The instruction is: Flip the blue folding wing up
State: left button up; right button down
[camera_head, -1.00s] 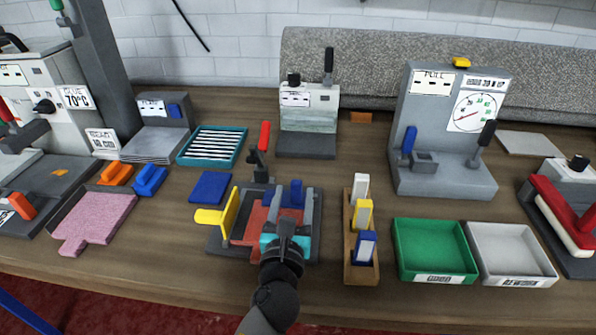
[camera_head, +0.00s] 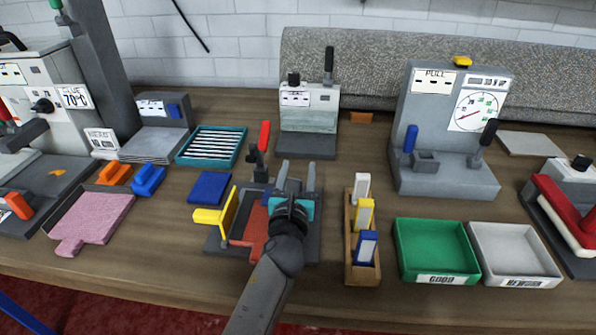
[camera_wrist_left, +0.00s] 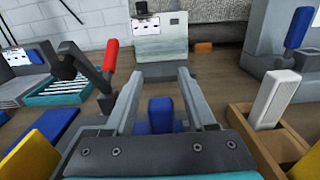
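The folding jig (camera_head: 312,248) sits near the front middle of the table. Its blue folding wing (camera_head: 274,203) is mostly hidden by my left gripper (camera_head: 297,172) in the head view. In the left wrist view the wing's blue block (camera_wrist_left: 160,113) shows between the two fingers of my left gripper (camera_wrist_left: 160,80). The fingers are open, with gaps on both sides of the block. Whether the wing is flat or tilted I cannot tell. The yellow wing (camera_head: 229,212) stands upright on the jig's left side. My right gripper is not in view.
A red-handled lever (camera_head: 264,137) stands behind the jig. A wooden rack (camera_head: 351,262) with white, yellow and blue blocks stands close on the right. A blue pad (camera_head: 209,187) lies to the left. Green (camera_head: 402,268) and grey trays lie farther right.

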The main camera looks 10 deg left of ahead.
pick_arm(q)
grip_shut()
dwell(1.2)
